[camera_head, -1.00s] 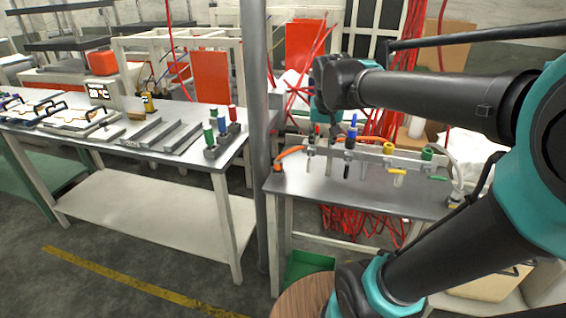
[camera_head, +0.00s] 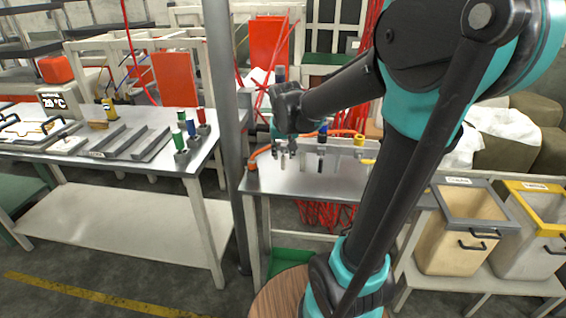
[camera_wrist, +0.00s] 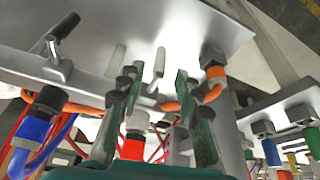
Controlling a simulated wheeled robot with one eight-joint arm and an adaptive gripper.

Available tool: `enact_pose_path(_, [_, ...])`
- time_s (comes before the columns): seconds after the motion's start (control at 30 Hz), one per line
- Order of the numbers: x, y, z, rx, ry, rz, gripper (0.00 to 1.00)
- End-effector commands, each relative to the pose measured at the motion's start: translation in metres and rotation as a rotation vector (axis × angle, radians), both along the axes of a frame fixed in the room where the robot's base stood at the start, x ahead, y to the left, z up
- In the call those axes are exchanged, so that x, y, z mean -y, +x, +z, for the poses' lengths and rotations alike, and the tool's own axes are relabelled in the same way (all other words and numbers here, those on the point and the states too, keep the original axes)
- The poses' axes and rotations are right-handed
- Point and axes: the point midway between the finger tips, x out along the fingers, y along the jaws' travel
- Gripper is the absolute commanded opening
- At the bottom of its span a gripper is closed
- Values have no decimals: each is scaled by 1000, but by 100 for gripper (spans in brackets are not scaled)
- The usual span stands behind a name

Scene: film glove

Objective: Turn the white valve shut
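A metal manifold with coloured hose fittings stands on the grey table (camera_head: 300,184); its bar also shows in the wrist view (camera_wrist: 75,85). In the wrist view, a pale lever (camera_wrist: 158,63), which looks like the white valve's handle, stands out between my fingertips. Which valve it belongs to is not fully clear. My gripper (camera_wrist: 158,82) is open, its two green-black fingers on either side of this lever with gaps. Contact is not visible. In the head view, my gripper (camera_head: 286,143) is at the manifold's left part and partly hides it.
In the wrist view, a blue fitting (camera_wrist: 45,105), a red fitting (camera_wrist: 136,130) and an orange hose (camera_wrist: 212,85) crowd close. Another pale lever (camera_wrist: 118,57) stands nearby. A grey post (camera_head: 228,130) rises left of the table. Bins (camera_head: 462,235) stand at right.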

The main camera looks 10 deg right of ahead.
Motion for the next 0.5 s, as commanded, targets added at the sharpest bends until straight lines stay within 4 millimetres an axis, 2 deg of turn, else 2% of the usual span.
enact_pose_path(0.2, [1,13,-30,0,0,1,34])
enact_pose_path(0.5, [3,21,-52,0,0,1,34])
